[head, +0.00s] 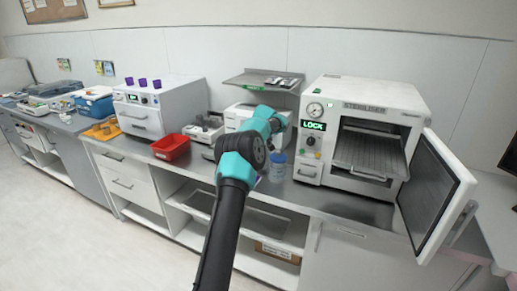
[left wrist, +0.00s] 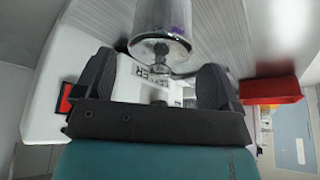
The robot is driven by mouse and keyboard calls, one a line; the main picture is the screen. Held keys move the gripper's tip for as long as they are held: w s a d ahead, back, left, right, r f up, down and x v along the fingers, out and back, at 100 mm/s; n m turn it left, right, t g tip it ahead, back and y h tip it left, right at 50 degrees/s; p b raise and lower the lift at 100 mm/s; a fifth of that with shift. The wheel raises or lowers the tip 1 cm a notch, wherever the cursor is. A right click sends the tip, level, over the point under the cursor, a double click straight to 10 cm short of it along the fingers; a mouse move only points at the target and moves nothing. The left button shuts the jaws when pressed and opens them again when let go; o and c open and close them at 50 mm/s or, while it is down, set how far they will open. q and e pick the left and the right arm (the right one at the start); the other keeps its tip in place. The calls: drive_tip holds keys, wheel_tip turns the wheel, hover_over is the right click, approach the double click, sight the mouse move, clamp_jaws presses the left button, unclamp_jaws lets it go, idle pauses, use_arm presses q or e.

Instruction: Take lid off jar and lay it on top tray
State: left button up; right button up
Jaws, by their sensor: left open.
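A small jar (head: 278,170) with a blue-tinted top stands on the grey counter, left of the steriliser, partly behind my left arm in the head view. In the left wrist view, which looks upside down, a shiny metal cylinder with a small knob (left wrist: 160,47) shows just beyond my left gripper (left wrist: 158,70). It looks like the jar and its lid. The gripper's black fingers are open, one to each side of the knob, with nothing held. A flat metal tray (head: 247,79) sits raised above a white device, with dark items at its right end. My right gripper is out of view.
The steriliser (head: 365,105) stands at right with its door (head: 437,195) swung open over the counter front. A red bin (head: 170,147) and a grey rack (head: 204,129) stand to the left. A white drawer unit (head: 160,100) carries purple cups.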

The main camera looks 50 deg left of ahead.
use_arm(q)
drive_tip(key=shift+a+f, duration=0.15)
drive_tip(key=shift+f, duration=0.2)
drive_tip(key=shift+c, duration=0.2)
